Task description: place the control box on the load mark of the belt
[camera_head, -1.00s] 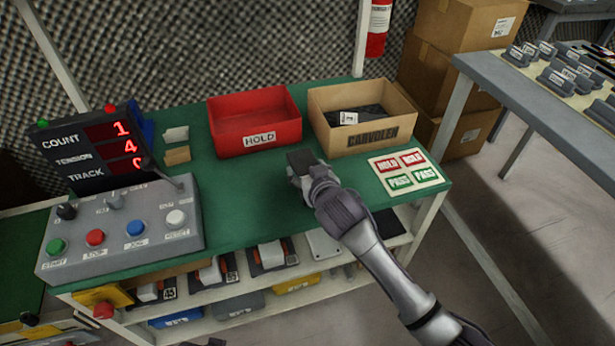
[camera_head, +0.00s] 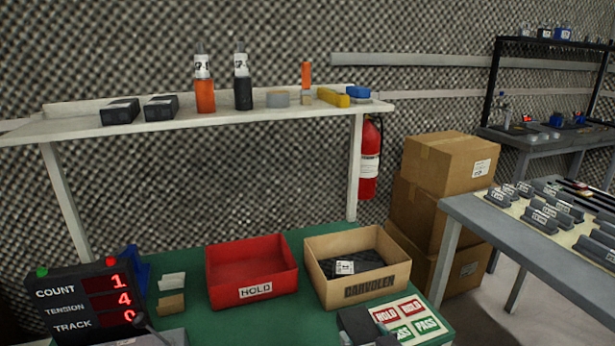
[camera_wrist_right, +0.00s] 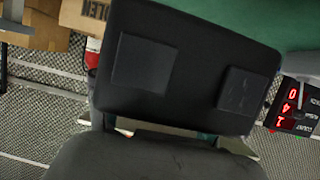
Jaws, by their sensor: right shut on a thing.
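A dark control box (camera_head: 360,322) shows at the bottom edge of the head view, in front of the red and green label sheet. In the right wrist view the control box (camera_wrist_right: 195,85) is a large black block with two square patches, filling much of the picture. My right gripper (camera_head: 372,334) is shut on it; most of the gripper and arm is cut off by the frame's lower edge. My left gripper is out of view. I cannot make out a belt or a load mark in these views.
The green bench (camera_head: 215,318) carries a red HOLD bin (camera_head: 250,272), a cardboard CARVOLEN box (camera_head: 375,285), the label sheet (camera_head: 408,322) and a count display (camera_head: 85,300). A white shelf (camera_head: 290,115) stands above. Stacked cartons (camera_head: 440,200) and a grey table (camera_head: 470,215) are at right.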

